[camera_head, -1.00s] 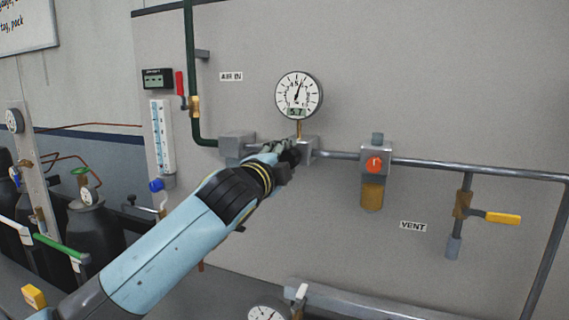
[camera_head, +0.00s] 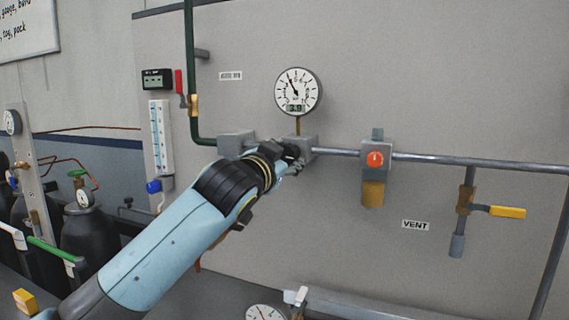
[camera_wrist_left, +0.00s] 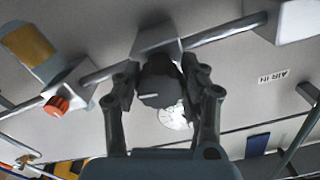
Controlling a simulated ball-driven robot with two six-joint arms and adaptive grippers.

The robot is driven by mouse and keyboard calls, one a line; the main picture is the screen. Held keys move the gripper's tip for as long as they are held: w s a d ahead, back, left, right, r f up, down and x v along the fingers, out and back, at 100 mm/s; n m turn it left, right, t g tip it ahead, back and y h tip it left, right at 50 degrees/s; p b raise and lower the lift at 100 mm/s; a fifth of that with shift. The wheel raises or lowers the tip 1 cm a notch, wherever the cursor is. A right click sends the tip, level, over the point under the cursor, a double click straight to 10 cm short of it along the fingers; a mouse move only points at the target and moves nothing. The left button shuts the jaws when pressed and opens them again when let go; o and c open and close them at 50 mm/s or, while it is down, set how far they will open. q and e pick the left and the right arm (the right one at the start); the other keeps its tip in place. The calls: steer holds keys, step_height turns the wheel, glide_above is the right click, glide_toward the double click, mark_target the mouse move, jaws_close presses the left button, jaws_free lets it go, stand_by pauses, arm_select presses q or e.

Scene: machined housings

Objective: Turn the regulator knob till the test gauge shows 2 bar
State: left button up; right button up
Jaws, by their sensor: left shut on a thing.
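The test gauge (camera_head: 298,92) is a round white dial above the regulator block (camera_head: 305,146) on the grey panel. Its needle points up and to the left, and its small display seems to read 3.9. My left gripper (camera_head: 289,156) is at the front of the block and largely hides the knob in the head view. In the left wrist view, the dark regulator knob (camera_wrist_left: 157,91) with a white line sits between the fingers of my left gripper (camera_wrist_left: 162,80), which is shut on it. The gauge shows partly behind it (camera_wrist_left: 174,116). My right gripper is not in view.
An orange knob (camera_head: 375,159) on a filter unit is to the right along the pipe. A yellow-handled valve (camera_head: 506,212) is farther right. A red-handled valve (camera_head: 180,84) and a blue knob (camera_head: 153,186) are left. The panel around the gauge is clear.

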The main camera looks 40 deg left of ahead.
arm_select(q)
steer(key=n+b, duration=0.1)
steer(key=n, duration=0.3)
steer(key=shift+f, duration=0.1)
steer(key=shift+d+n+b, duration=0.15)
steer(key=shift+n+b, duration=0.6)
steer(key=shift+n, duration=0.95)
steer(key=o, duration=1.2)
steer(key=shift+w, duration=0.1)
